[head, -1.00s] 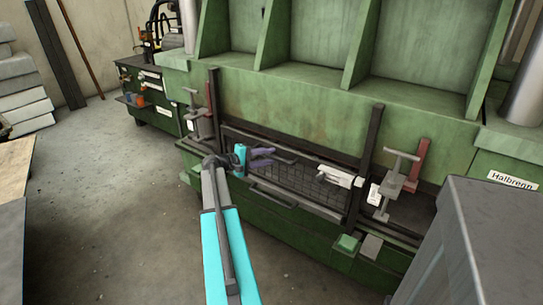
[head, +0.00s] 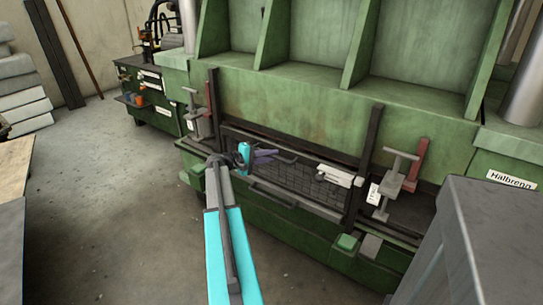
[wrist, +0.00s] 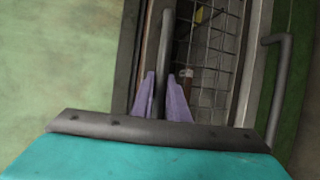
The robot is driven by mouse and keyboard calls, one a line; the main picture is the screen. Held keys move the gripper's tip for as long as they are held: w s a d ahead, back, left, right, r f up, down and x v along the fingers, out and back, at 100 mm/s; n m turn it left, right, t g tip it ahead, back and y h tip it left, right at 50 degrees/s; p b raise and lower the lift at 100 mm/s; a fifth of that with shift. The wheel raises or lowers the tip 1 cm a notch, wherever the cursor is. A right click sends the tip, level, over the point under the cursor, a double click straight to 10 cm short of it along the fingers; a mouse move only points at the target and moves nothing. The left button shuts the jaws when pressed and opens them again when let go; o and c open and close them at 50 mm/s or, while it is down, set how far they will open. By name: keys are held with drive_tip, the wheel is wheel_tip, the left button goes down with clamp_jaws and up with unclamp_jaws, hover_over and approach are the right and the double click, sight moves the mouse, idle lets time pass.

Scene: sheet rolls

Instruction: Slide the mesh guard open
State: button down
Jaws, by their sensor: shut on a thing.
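The mesh guard (head: 310,187) is a dark wire grid in a frame, set upright in the front opening of the green press. It also shows in the wrist view (wrist: 208,55), with dim space behind the wires. My gripper (head: 269,155) is at the guard's upper left edge, its purple fingers shut on a dark grey bar handle. In the wrist view my gripper (wrist: 164,84) has one finger on each side of this bar handle (wrist: 166,35). The spot where the fingers touch it is partly hidden. A second bent handle (wrist: 280,85) lies lower, clear of the fingers.
Dark upright rails (head: 372,135) flank the guard. A clamp with a T-handle (head: 397,180) stands to its right, another (head: 194,110) to its left. A grey cabinet (head: 480,230) fills the lower right. The concrete floor (head: 110,215) at left is free.

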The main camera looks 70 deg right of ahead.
wheel_tip(320, 180, up, 24)
drive_tip(key=p, duration=0.5)
drive_tip(key=shift+a+f+p, duration=0.15)
drive_tip(key=shift+p, duration=0.25)
drive_tip(key=c, duration=1.7)
unclamp_jaws()
drive_tip(key=shift+w+a, duration=0.1)
drive_tip(key=b+v, duration=0.1)
drive_tip(key=v, duration=1.2)
drive_tip(key=shift+w+a+b, duration=0.15)
drive_tip(key=shift+a+b, duration=0.15)
